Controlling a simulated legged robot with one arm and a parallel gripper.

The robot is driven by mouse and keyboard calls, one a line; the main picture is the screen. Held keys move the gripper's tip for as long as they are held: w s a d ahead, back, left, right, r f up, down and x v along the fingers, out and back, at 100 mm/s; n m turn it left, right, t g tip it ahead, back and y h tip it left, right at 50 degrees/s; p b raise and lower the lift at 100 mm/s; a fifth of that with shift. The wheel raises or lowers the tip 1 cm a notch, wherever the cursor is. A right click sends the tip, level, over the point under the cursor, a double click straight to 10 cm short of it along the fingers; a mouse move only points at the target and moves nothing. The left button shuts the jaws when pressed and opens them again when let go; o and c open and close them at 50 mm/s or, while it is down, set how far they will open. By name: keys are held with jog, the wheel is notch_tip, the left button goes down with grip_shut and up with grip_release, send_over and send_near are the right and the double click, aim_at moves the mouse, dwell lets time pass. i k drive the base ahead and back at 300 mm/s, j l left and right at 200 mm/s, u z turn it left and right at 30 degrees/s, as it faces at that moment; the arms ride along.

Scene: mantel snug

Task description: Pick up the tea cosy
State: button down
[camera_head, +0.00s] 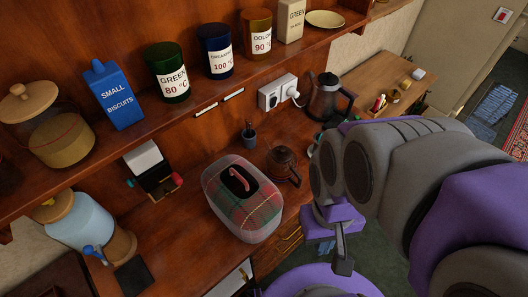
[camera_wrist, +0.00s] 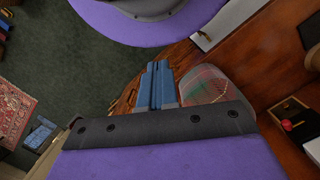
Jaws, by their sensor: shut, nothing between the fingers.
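The tartan cosy (camera_wrist: 201,82) shows just right of the fingers there, partly hidden by my wrist.
A brown glass teapot (camera_head: 284,164) and a small dark pot (camera_head: 249,135) stand behind the container. A large drinks dispenser (camera_head: 80,222) is at left. A shelf with several canisters (camera_head: 167,75) overhangs the counter's back. Bare counter (camera_head: 180,225) lies left of the container.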

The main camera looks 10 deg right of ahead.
aim_at(245, 200)
jog(key=k+j+z, duration=0.1)
jog(key=k+j, duration=0.7)
jog(key=k, duration=0.15)
